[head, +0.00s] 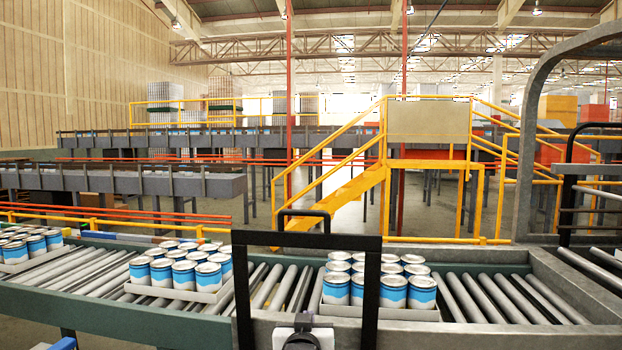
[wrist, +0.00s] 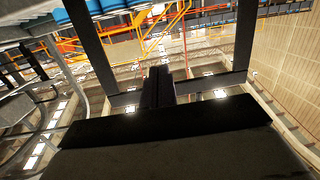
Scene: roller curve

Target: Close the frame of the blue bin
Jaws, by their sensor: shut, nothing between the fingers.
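A black rectangular frame (head: 258,243) stands upright at the lower middle of the head view, in front of the roller line. A small dark loop (head: 303,213) rises above its top bar. In the wrist view, the dark frame (wrist: 243,45) shows two posts and a crossbar. My gripper (wrist: 157,82) is dark, shut and empty, and overlaps the crossbar in the picture. I cannot tell if it touches the bar. In the head view, its fingertips cannot be made out. No blue bin is clearly visible. A small blue edge (head: 64,344) shows at the bottom left.
A roller conveyor (head: 267,282) runs behind the frame. Trays of blue and white cans (head: 395,292) stand on it, with more at the left. A grey curved metal arch (head: 527,140) rises at the right. Yellow stairs (head: 340,200) stand farther back.

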